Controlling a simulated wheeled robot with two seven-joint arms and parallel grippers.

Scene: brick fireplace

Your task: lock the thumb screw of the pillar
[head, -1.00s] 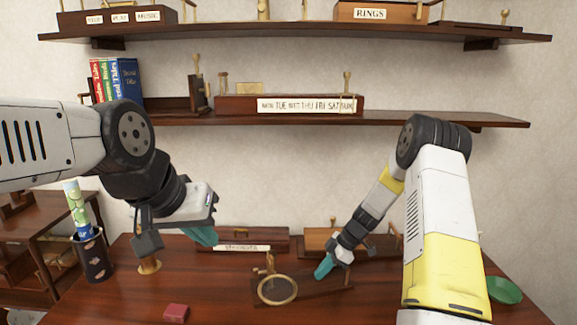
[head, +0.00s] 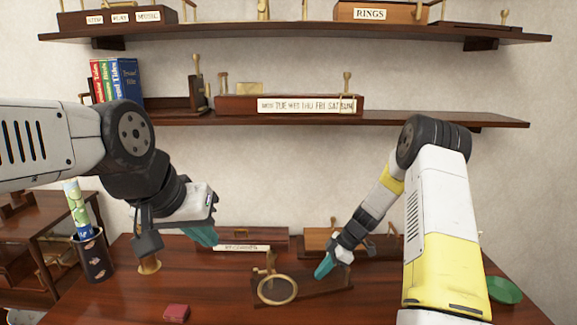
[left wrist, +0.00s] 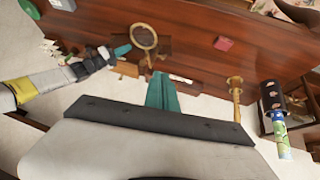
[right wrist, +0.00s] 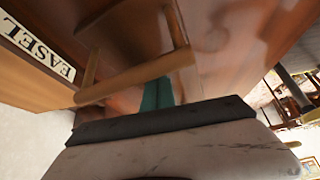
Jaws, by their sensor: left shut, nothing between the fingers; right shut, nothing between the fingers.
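A dark wooden base with a brass post (head: 270,263) and a brass ring (head: 277,290) stands on the table. The ring also shows in the left wrist view (left wrist: 144,37). I cannot make out a thumb screw on the post. My right gripper (head: 324,266) is shut and empty, with teal fingertips, low to the right of the post and apart from it. In the right wrist view its fingers (right wrist: 157,94) are close to a wooden bar (right wrist: 140,75). My left gripper (head: 204,236) is shut and empty, above the table to the left of the post; its fingers show together in its wrist view (left wrist: 162,92).
A box labelled EASEL (right wrist: 35,50) is at the left of the right wrist view. A dark red block (head: 176,312), a brass stand (head: 149,266), a dark cup (head: 94,260) and a green dish (head: 504,290) are on or beside the table (head: 225,290). Wooden boxes line its back.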

